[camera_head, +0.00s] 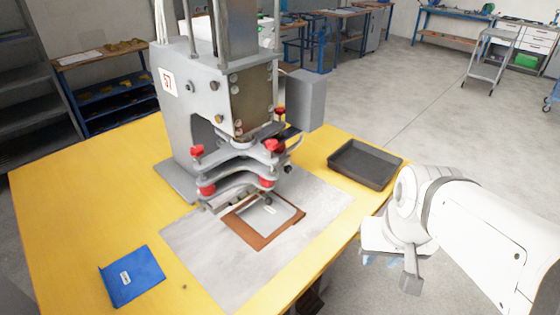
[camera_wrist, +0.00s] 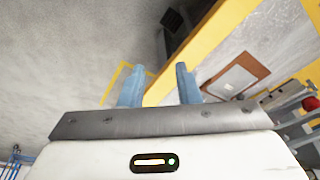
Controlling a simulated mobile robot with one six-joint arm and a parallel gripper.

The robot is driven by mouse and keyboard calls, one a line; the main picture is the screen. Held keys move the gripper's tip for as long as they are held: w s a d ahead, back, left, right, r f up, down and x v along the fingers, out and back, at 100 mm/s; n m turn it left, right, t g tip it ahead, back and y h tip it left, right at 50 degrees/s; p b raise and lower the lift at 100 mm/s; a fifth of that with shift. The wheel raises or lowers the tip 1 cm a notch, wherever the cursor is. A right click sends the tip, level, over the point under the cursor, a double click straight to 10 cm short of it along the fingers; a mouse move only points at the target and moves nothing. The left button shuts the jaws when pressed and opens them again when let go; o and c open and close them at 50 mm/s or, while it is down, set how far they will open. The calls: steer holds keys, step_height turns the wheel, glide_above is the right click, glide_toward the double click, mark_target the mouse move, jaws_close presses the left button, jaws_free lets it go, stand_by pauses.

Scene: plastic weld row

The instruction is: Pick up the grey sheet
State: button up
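The grey sheet (camera_head: 265,217) lies flat inside a brown frame (camera_head: 240,229) on the metal plate in front of the press. It carries a small white label. In the wrist view, the grey sheet (camera_wrist: 235,78) and the brown frame (camera_wrist: 217,78) show at the upper right. My gripper (camera_head: 382,260) is beyond the table's right edge, apart from the sheet. In the wrist view my gripper (camera_wrist: 160,67) has its two blue fingers spread, with nothing between them.
The grey press (camera_head: 190,105) with red knobs stands right behind the frame. A black tray (camera_head: 365,164) is at the table's right corner. A blue sheet (camera_head: 131,275) lies at the front left. The yellow table (camera_head: 70,200) is bare on the left.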

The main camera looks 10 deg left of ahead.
steer(key=w+a+f+m+y+b, duration=0.4)
steer(key=w+a+f+m+b, duration=0.1)
steer(key=a+f, duration=0.1)
steer(key=m+t+y+b, duration=0.6)
steer(key=m+b, duration=0.6)
steer(key=m, duration=0.8)
glide_toward(291, 206)
steer(key=shift+x, duration=0.95)
steer(key=shift+w+a+f, duration=0.15)
steer(key=shift+f, duration=0.05)
steer(key=x, duration=0.5)
steer(key=b+x, duration=0.1)
steer(key=x, duration=0.1)
steer(key=shift+w+a+r, duration=0.2)
steer(key=shift+w, duration=0.05)
jaws_close()
